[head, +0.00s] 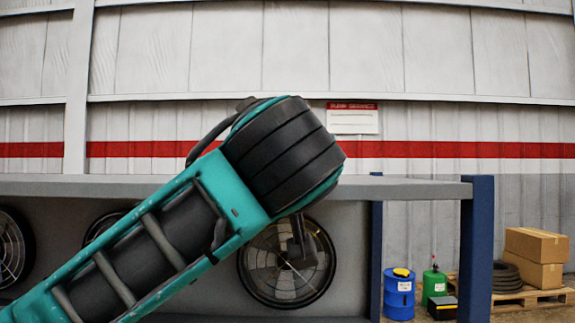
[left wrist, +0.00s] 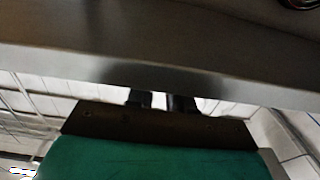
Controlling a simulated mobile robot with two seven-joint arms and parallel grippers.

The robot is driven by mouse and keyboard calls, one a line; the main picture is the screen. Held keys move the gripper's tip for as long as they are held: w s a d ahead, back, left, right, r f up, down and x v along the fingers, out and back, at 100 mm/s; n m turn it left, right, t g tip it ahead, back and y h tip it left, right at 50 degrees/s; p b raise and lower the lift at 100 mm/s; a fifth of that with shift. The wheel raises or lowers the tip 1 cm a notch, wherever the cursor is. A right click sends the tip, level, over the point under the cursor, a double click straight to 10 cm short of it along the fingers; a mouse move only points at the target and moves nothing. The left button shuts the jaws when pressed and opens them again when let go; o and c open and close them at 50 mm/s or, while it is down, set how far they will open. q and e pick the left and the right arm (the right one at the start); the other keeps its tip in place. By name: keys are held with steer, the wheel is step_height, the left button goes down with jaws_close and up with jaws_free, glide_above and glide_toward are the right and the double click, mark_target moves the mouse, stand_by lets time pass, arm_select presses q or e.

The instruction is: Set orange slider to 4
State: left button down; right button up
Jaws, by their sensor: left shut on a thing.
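No orange slider or scale numbers can be made out in either view. My left arm reaches in from the lower left in the head view. My left gripper (head: 300,245) is a small dark shape below the wrist, in front of a round wheel-like part, mostly hidden by the arm. In the left wrist view the two dark fingers of the gripper (left wrist: 162,101) stand against the edge of a wide grey panel, a little apart. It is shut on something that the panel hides. My right gripper is not in view.
A long grey shelf (head: 410,189) on blue posts (head: 477,250) spans the head view, with round wheel-like parts (head: 13,250) below it. A blue drum (head: 399,295), a green canister (head: 434,284) and cardboard boxes (head: 537,245) stand at the lower right.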

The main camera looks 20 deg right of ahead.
arm_select(q)
steer(key=shift+s+d+r, duration=0.1)
steer(key=shift+r, duration=0.1)
steer(key=c, duration=1.5)
jaws_free()
steer(key=o, duration=0.4)
steer(key=shift+d+f, duration=0.1)
steer(key=shift+d, duration=0.05)
steer(key=shift+f, duration=0.1)
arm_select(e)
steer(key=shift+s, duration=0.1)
